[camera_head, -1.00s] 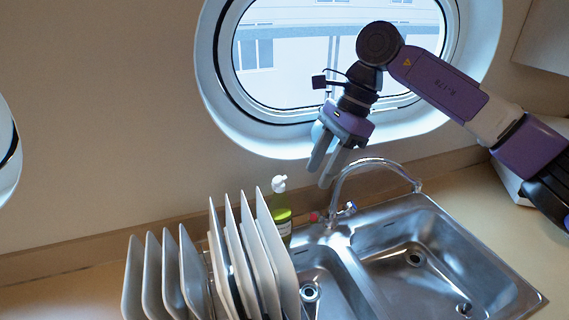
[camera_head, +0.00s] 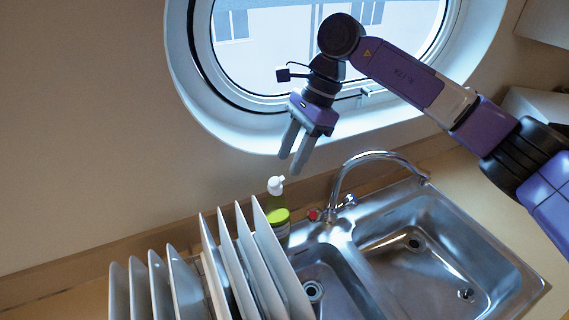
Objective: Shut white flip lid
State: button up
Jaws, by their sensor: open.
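A dish soap bottle (camera_head: 279,228) with a green band stands behind the dish rack, left of the faucet; plates hide its lower part. Its small white top, likely the flip lid (camera_head: 275,184), sits at the upper end and looks raised; the hinge is too small to make out. My gripper (camera_head: 289,165) is open and empty, fingers pointing down and slightly left. In the picture its fingertips are just above and right of the white top, with a gap between them. I cannot tell the depth between them.
Several white plates (camera_head: 245,265) stand upright in a rack at the front left. A curved metal faucet (camera_head: 375,155) rises right of the bottle, over a steel double sink (camera_head: 440,245). A porthole window (camera_head: 180,50) is behind my arm.

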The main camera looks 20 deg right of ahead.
aim_at(282, 178)
jog(key=shift+p+x, duration=0.5)
jog(key=shift+x, duration=1.45)
grip_shut()
